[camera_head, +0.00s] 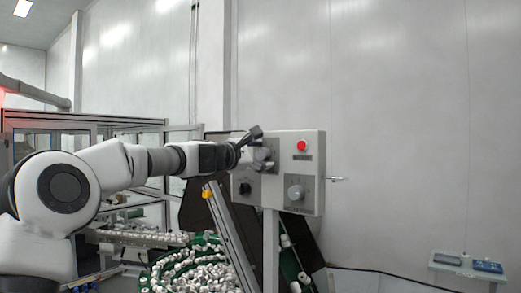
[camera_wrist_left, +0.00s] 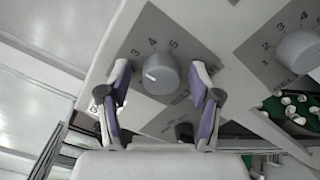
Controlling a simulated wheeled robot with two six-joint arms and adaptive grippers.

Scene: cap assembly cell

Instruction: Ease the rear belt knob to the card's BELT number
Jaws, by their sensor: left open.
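A grey control panel (camera_head: 313,170) stands on a post, with a grey dial knob (camera_head: 295,192) at its lower right. My left gripper (camera_head: 261,149) is at the panel's upper left and covers most of the dial there. In the left wrist view that round grey knob (camera_wrist_left: 161,74) sits on a plate with numbers including 3, 4 and 5. The open fingers of my left gripper (camera_wrist_left: 163,82) stand on either side of it, apart from it as far as I can tell. A second numbered knob (camera_wrist_left: 298,52) is at the right. Labels are too small to read surely. I see no card I can identify.
A red button (camera_head: 301,146) is at the panel's upper part and a black switch (camera_head: 245,188) at its lower left. A green conveyor (camera_head: 208,240) full of white caps runs below. A small table (camera_head: 467,266) with blue items stands far right.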

